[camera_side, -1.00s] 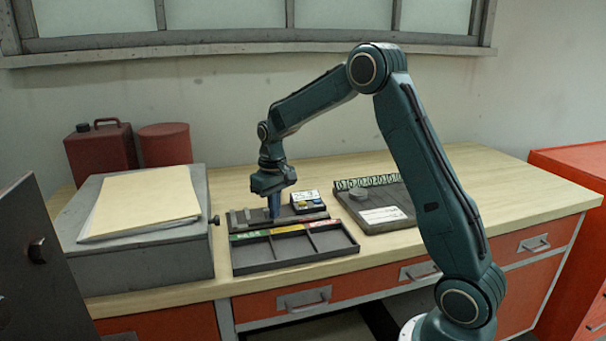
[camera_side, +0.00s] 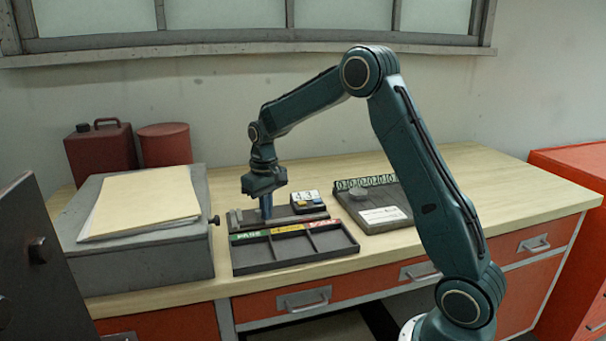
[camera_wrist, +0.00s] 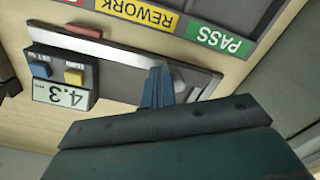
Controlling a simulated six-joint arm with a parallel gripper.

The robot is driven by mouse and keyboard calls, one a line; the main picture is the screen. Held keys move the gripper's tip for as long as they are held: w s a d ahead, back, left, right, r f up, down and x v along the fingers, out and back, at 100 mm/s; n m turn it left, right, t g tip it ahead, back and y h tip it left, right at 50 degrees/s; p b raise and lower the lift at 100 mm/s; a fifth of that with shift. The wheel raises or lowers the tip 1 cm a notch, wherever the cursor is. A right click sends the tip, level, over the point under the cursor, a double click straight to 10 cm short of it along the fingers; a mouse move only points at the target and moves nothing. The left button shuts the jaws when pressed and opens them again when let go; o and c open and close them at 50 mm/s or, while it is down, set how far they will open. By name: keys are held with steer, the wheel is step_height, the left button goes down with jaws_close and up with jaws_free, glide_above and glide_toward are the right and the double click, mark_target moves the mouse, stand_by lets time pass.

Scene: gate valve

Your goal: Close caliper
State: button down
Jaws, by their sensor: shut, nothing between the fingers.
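The caliper is a bench unit with a metal rail (camera_wrist: 105,48) on a dark base (camera_side: 300,214). Its display block (camera_side: 307,198) stands at the right end in the side view. In the wrist view the block's display (camera_wrist: 62,94) appears upside down and seems to read 4.3, with blue and yellow buttons beside it. My gripper (camera_side: 267,216) is shut and empty, pointing down over the left part of the caliper. In the wrist view its blue fingers (camera_wrist: 160,80) are at the rail, beside a rounded grey part (camera_wrist: 179,78). Contact is unclear, and the fingers partly hide the jaws.
A sorting tray (camera_side: 290,265) with coloured PASS and REWORK labels lies in front of the caliper. A dark board (camera_side: 375,195) with a row of rings and a grey disc is to the right. A grey block (camera_side: 150,262) with a folder stands left. The bench's right side is clear.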

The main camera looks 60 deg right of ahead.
steer(key=shift+w+a, duration=0.2)
steer(key=shift+r, duration=0.55)
stand_by(0.6)
steer(key=shift+s+d, duration=0.45)
stand_by(0.4)
step_height(320, 180, up, 7)
stand_by(1.3)
stand_by(0.3)
